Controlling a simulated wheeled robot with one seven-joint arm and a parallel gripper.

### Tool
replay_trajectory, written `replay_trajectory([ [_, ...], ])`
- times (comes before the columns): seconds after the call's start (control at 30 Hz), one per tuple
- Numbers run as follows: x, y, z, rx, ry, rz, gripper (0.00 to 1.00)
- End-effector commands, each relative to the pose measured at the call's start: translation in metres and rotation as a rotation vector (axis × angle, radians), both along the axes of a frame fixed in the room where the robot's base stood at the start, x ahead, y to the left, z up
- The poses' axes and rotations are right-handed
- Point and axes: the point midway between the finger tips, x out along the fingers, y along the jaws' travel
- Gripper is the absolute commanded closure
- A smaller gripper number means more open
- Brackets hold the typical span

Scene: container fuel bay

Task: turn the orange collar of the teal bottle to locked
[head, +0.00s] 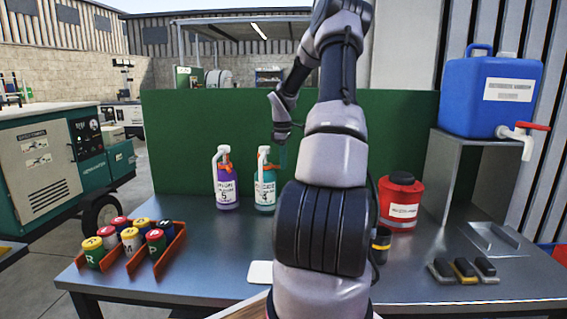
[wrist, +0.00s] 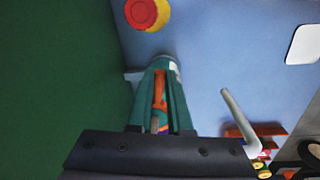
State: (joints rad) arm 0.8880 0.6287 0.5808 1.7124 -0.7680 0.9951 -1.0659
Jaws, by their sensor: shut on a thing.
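The teal bottle (head: 265,192) stands upright on the metal table, with a white spout on top and an orange collar (head: 269,167) at its neck. My gripper (head: 281,158) is at the right side of its neck. I cannot tell the collar's lock position.
A purple bottle (head: 227,190) stands close on the left. A red canister (head: 400,203) is to the right, and an orange rack (head: 115,254) of several coloured cylinders is at the left front. The green panel (head: 190,125) rises behind. A round red-and-yellow thing (wrist: 148,13) shows in the wrist view.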

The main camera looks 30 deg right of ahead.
Motion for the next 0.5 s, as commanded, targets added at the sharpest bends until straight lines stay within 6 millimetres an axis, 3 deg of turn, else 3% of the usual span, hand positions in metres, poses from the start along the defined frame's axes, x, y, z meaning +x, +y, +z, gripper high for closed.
replay_trajectory([
  [0.27,-0.001,0.002,0.001,-0.004,-0.002,-0.030,1.00],
  [0.5,-0.006,0.011,0.002,-0.003,-0.003,-0.160,1.00],
])
